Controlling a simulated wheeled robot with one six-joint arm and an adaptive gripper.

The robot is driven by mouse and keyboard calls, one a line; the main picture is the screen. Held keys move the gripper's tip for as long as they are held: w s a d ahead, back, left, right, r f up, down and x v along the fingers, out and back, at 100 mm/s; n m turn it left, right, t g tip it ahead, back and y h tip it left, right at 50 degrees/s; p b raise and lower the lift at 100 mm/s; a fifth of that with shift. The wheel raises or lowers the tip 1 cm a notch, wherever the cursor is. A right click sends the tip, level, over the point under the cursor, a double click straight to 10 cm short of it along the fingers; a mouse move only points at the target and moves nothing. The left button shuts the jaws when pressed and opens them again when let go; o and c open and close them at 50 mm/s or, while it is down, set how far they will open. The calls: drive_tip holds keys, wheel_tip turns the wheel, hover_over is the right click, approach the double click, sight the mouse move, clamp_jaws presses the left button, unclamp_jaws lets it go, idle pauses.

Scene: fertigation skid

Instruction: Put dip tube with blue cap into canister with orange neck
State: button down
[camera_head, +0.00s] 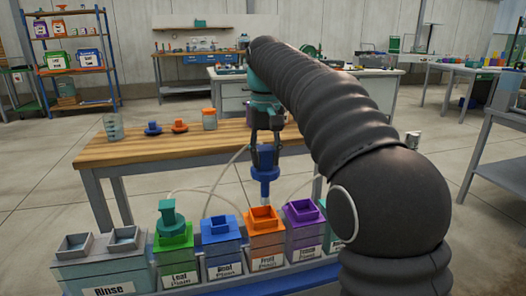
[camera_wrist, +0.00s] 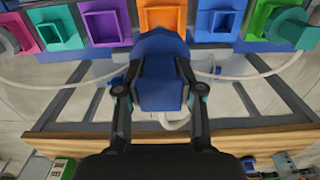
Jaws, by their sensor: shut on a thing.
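The dip tube with blue cap (camera_head: 265,165) is held upright in my gripper (camera_head: 265,140), which is shut on its blue cap. In the head view the lower end of the tube is close above the opening of the canister with orange neck (camera_head: 265,223), labelled Fruit. I cannot tell whether the tip has entered the neck. In the wrist view the blue cap (camera_wrist: 162,85) sits between the fingers (camera_wrist: 160,90) and hides the tube below it. The orange neck (camera_wrist: 162,15) shows just past the cap.
Canisters with a green neck (camera_head: 173,233), blue neck (camera_head: 221,229) and purple neck (camera_head: 304,213) stand in the same row. A teal cap stands in the green one. A Rinse container (camera_head: 98,265) is at left. A wooden bench (camera_head: 180,148) is behind; pale hoses loop near the tube.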

sight(263, 196)
drive_tip(key=shift+s+a+f+b, duration=0.1)
drive_tip(key=shift+a+f+b, duration=0.05)
drive_tip(key=shift+f+b, duration=0.55)
drive_tip(key=shift+s+a+f+b, duration=0.1)
drive_tip(key=shift+a+f+b, duration=0.05)
drive_tip(key=shift+f+b, duration=0.5)
drive_tip(key=shift+w+f+b, duration=0.1)
drive_tip(key=shift+f+b, duration=2.3)
drive_tip(key=shift+f, duration=1.7)
drive_tip(key=c, duration=0.6)
unclamp_jaws()
drive_tip(key=shift+c, duration=0.2)
drive_tip(key=shift+r, duration=3.75)
